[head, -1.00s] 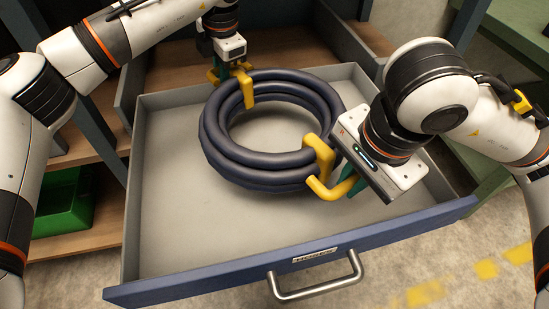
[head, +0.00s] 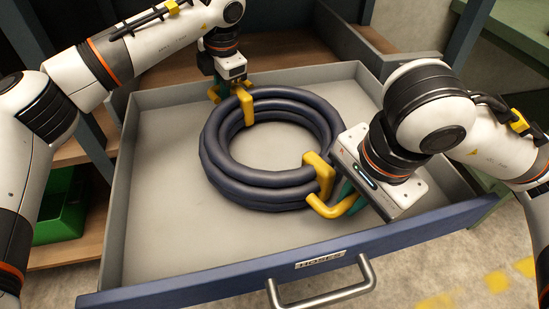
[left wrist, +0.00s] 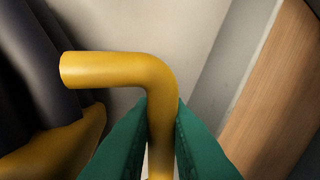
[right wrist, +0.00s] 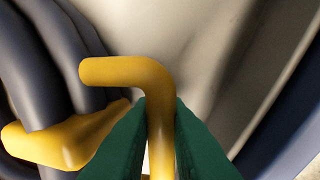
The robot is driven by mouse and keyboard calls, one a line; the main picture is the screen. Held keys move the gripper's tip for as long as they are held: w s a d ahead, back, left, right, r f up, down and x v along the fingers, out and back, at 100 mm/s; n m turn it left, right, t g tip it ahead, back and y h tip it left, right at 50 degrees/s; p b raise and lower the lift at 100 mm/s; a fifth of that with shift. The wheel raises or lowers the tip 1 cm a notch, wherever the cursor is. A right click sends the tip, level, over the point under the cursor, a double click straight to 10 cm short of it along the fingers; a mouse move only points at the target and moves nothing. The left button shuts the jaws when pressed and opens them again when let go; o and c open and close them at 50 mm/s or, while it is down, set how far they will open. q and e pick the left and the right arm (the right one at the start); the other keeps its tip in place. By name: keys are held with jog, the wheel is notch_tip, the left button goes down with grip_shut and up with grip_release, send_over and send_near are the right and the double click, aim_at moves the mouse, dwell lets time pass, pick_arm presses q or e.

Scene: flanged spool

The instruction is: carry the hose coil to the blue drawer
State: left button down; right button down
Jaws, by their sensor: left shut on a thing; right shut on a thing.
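The hose coil (head: 222,170) is a dark ring of several turns with two yellow handles. It is within the walls of the open blue drawer (head: 160,265), whose grey floor (head: 165,225) shows around it. I cannot tell whether it touches the floor. My left gripper (head: 230,88) is shut on the far yellow handle (head: 247,106); its green fingers pinch the handle's bar (left wrist: 160,110) in the left wrist view. My right gripper (head: 348,196) is shut on the near yellow handle (head: 322,176); its fingers pinch that bar (right wrist: 160,110) in the right wrist view.
The drawer front has a label reading HOSES (head: 320,260) and a metal handle (head: 325,295). A green bin (head: 62,215) stands on a wooden shelf at the left. A green surface (head: 510,45) is at the upper right. The drawer floor left of the coil is clear.

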pick_arm(q)
jog(key=shift+d+f+b, duration=0.1)
jog(key=shift+f+b, duration=0.35)
jog(key=shift+f, duration=0.15)
pick_arm(e)
jog(key=shift+w+f, duration=0.1)
jog(key=shift+f, duration=0.5)
pick_arm(q)
jog(key=c, duration=1.4)
grip_release()
jog(key=shift+r, duration=0.1)
pick_arm(e)
jog(key=c, duration=1.4)
grip_release()
jog(key=shift+r, duration=0.1)
pick_arm(q)
jog(key=shift+r, duration=0.1)
jog(key=v, duration=1.1)
jog(key=shift+r, duration=0.35)
pick_arm(e)
notch_tip(320, 180, up, 12)
jog(key=s+d, duration=0.1)
jog(key=s, duration=0.1)
jog(key=shift+d, duration=0.15)
pick_arm(q)
jog(key=shift+s, duration=0.1)
